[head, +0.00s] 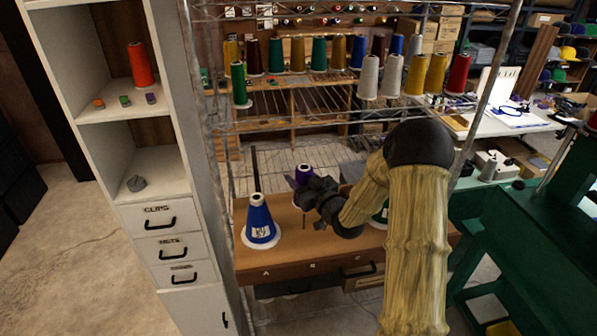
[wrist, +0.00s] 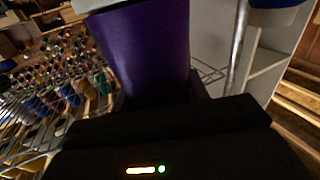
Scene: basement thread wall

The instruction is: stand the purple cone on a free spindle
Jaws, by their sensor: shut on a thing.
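The purple cone (head: 304,173) is held upright or nearly so by my gripper (head: 308,190), above the wooden bench top (head: 284,252). In the wrist view the purple cone (wrist: 145,50) fills the space beyond the dark jaws (wrist: 150,105), which are shut on it. A blue cone (head: 260,224) stands on the bench at left, near letter A. A green cone (head: 381,217) is mostly hidden behind my arm, near C. A thin dark rod (head: 304,221) shows below my gripper near B. A taller dark rod (head: 254,165) rises behind the blue cone.
A wire rack (head: 292,124) behind the bench carries several coloured cones. A white cabinet (head: 165,215) with drawers stands at left; an orange cone (head: 140,66) is on its shelf. Green machinery (head: 528,235) is at right. The bench front between blue cone and arm is clear.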

